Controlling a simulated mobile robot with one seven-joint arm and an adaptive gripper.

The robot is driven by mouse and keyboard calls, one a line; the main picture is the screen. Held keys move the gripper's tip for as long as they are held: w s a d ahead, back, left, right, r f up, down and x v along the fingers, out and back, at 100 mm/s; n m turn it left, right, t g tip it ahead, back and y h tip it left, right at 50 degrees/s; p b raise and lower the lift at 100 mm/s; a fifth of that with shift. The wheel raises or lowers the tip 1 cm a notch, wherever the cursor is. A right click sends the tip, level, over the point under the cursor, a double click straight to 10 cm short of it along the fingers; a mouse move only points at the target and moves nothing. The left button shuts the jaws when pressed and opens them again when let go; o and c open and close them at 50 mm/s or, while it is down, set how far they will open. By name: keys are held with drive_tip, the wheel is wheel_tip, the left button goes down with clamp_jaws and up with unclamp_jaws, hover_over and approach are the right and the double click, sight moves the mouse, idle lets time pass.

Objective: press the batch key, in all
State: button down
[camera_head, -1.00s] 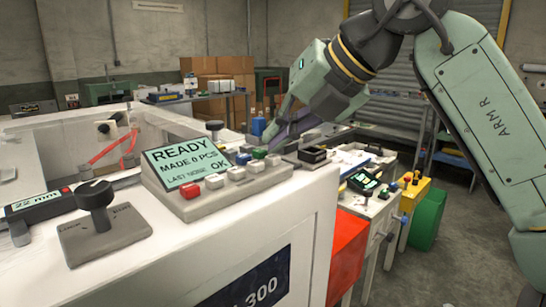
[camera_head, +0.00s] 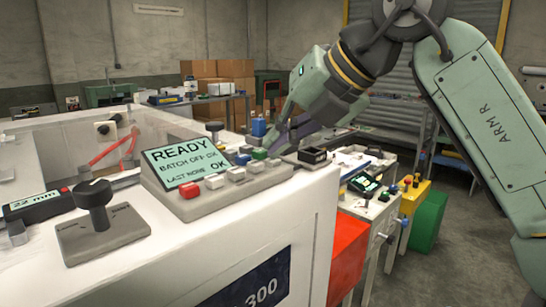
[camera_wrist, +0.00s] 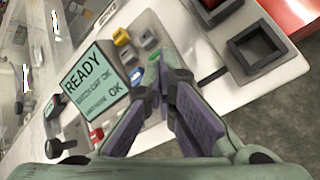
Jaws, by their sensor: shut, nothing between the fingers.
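The control panel (camera_head: 215,197) sits on the white machine, its lit screen (camera_head: 185,162) reading READY, a "BATCH OFF" line and OK. A red key (camera_head: 189,190), several whitish keys (camera_head: 214,181), a blue key (camera_head: 242,159) and a green key (camera_head: 259,153) show on it. I cannot read any key labels, so I cannot tell which is the batch key. My gripper (camera_head: 274,148) is shut and empty, tips at the panel's far right keys. In the wrist view my gripper (camera_wrist: 163,72) covers part of the key row; contact cannot be told.
A black knob lever (camera_head: 95,200) stands left of the panel, beside a gauge reading 22 mm (camera_head: 38,205). A small black open box (camera_head: 313,156) lies right of the gripper. A red bin (camera_head: 348,255) is below the machine's right edge.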

drive_tip(key=shift+r+p, duration=0.75)
drive_tip(key=shift+r, duration=0.1)
drive_tip(key=shift+r, duration=0.1)
wheel_tip(320, 180, up, 5)
drive_tip(key=p, duration=0.3)
drive_tip(key=shift+p, duration=0.4)
idle(0.4)
